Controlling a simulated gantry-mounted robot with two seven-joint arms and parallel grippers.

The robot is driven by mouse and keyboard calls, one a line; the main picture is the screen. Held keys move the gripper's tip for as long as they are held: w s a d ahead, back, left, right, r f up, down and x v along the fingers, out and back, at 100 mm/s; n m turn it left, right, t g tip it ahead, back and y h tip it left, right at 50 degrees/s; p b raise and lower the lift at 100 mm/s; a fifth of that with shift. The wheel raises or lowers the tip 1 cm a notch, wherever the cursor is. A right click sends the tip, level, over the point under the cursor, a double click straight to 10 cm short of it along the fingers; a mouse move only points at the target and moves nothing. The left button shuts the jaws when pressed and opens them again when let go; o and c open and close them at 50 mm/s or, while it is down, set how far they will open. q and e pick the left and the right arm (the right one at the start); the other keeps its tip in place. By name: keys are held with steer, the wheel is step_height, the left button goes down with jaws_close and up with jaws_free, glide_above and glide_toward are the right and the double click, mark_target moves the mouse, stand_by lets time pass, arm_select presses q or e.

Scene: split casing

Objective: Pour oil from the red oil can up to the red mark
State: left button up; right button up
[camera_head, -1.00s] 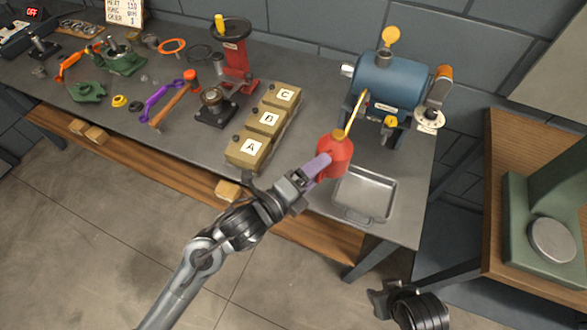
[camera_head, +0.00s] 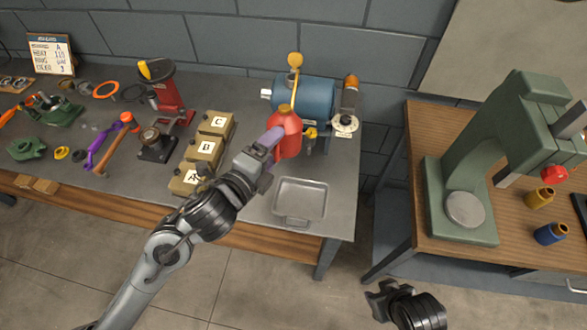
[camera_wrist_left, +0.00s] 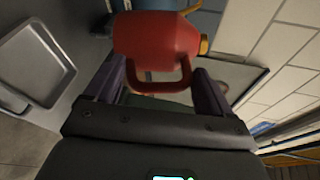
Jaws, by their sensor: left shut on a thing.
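The red oil can (camera_head: 286,136) is held up in front of the blue motor-like casing (camera_head: 305,98), looking roughly upright, with its yellow cap (camera_head: 284,109) on top. The can covers part of the casing. I cannot make out a red mark. My right gripper (camera_head: 382,300) shows at the bottom, its jaws unclear.
A metal tray (camera_head: 299,217) lies on the bench below the can. Boxes marked A, B and C (camera_head: 216,124) stand to the left. A dial (camera_head: 345,124) sits right of the casing. A green press (camera_head: 460,170) stands on the wooden table at right.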

arm_select(q)
step_height(320, 180, up, 8)
steer(key=w+n+g+y+p, duration=0.1)
steer(key=w+g+y+p, duration=0.1)
steer(key=p, duration=1.6)
steer(key=shift+a+g, duration=0.45)
steer(key=shift+g, duration=0.45)
arm_select(e)
step_height(320, 180, up, 19)
arm_select(q)
steer(key=shift+p, duration=0.3)
arm_select(e)
steer(key=shift+r, duration=0.15)
arm_select(q)
steer(key=shift+w+d+r+g+p, duration=0.15)
steer(key=shift+r+p, duration=0.25)
steer(key=shift+p, duration=0.6)
steer(key=shift+w+a+r+g+p, duration=0.1)
steer(key=shift+r+g+p, duration=0.2)
steer(key=shift+p, duration=0.7)
steer(key=shift+w+d+r+g+p, duration=0.15)
steer(key=shift+r+p, duration=0.3)
steer(key=shift+p, duration=0.55)
arm_select(e)
step_height(320, 180, up, 6)
arm_select(q)
steer(key=shift+a, duration=0.1)
arm_select(e)
steer(key=shift+a+r, duration=0.1)
